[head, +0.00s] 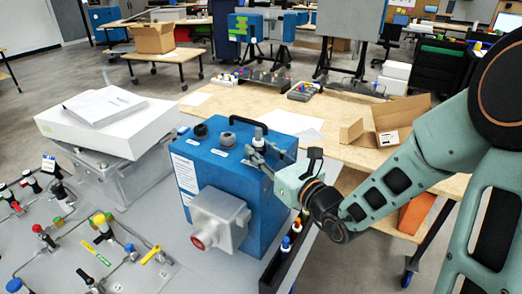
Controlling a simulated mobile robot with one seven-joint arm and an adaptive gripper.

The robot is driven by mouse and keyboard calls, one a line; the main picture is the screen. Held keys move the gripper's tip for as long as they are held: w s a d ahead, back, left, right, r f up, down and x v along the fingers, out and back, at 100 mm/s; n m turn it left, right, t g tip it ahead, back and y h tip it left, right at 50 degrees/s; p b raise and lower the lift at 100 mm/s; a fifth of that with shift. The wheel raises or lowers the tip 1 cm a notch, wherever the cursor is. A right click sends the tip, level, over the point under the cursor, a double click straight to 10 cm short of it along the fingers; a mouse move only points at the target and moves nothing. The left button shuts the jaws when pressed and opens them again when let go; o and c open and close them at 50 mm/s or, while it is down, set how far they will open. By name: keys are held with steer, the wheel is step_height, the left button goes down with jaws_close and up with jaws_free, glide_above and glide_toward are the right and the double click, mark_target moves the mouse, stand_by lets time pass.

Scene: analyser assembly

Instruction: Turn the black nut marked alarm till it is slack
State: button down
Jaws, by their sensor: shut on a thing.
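The blue analyser box (232,180) stands on the grey bench with black nuts on its top. My gripper (257,152) reaches in from the right over the top's right part.
A grey housing with a red button (198,243) juts from the box's front. A white case with papers (105,122) stands left. Valves and tubing cover the left bench. A black rack of bottles (275,270) is right of the box. A wooden table with an open carton (392,137) stands behind.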

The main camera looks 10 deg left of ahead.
steer(key=shift+w+d+r+n+g+y+p, duration=0.1)
steer(key=shift+w+n+g+y+p, duration=0.05)
steer(key=shift+n+g+y+p, duration=0.35)
steer(key=shift+w+r+n+g+y+p, duration=0.1)
steer(key=shift+n+g+y+p, duration=0.15)
steer(key=shift+n+g+y, duration=0.25)
steer(key=n+g+y+p, duration=0.1)
steer(key=n+g, duration=0.1)
steer(key=g, duration=0.1)
steer(key=n+g+y+p, duration=0.1)
steer(key=n+g, duration=0.1)
steer(key=g, duration=0.1)
steer(key=shift+w+y+p, duration=0.15)
steer(key=shift+y+p, duration=0.15)
steer(key=shift+p, duration=0.1)
steer(key=n+g, duration=0.1)
steer(key=g, duration=0.1)
steer(key=n+g, duration=0.2)
steer(key=shift+w+f+g+y+p, duration=0.1)
steer(key=shift+w+g+y+p, duration=0.05)
steer(key=shift+g+y+p, duration=0.2)
steer(key=shift+w+n+g+h+b, duration=0.1)
steer(key=shift+n+g+h+b, duration=0.15)
steer(key=shift+n+g, duration=0.95)
steer(key=shift+n+g+h+b, duration=0.2)
steer(key=shift+n+g, duration=0.4)
steer(key=shift+g, duration=1.05)
steer(key=c, duration=1.8)
jaws_free()
steer(key=shift+o, duration=0.2)
